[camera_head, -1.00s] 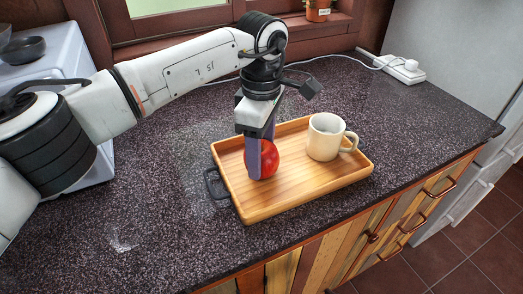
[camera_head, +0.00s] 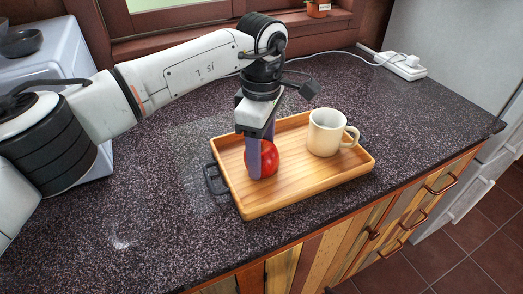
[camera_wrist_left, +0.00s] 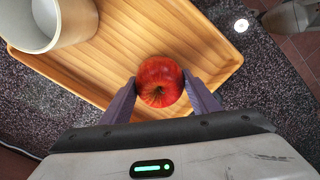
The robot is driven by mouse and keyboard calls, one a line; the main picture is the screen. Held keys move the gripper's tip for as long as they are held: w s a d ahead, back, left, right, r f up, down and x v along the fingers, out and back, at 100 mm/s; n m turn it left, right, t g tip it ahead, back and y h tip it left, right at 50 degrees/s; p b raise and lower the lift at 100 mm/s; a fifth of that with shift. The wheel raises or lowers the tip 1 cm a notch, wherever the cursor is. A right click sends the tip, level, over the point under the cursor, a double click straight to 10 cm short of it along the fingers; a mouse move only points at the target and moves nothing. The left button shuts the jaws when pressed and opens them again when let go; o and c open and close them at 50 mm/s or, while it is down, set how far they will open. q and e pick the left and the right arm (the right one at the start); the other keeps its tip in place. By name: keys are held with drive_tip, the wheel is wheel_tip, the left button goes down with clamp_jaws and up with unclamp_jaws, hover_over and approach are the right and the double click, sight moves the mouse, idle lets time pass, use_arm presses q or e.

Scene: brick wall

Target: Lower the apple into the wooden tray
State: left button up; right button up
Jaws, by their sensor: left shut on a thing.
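My left gripper (camera_head: 256,160) points down over the left part of the wooden tray (camera_head: 330,182). It is shut on the red apple (camera_head: 269,158), one finger on each side. In the left wrist view the apple (camera_wrist_left: 160,81) sits between the two purple fingers (camera_wrist_left: 158,92), with the tray (camera_wrist_left: 180,30) behind it. The apple is within the tray's outline, low and close to its floor. I cannot tell whether it touches the floor. My right gripper is not in view.
A cream mug (camera_head: 325,132) stands upright in the tray's right part, apart from the apple. The tray rests on the dark speckled counter (camera_head: 150,200), near its front edge. A white power strip (camera_head: 404,66) lies at the back right. Bare counter is free to the left.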

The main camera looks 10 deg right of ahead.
use_arm(q)
drive_tip(key=o, duration=1.2)
drive_tip(key=shift+o, duration=0.2)
wheel_tip(320, 180, up, 10)
drive_tip(key=shift+r, duration=0.1)
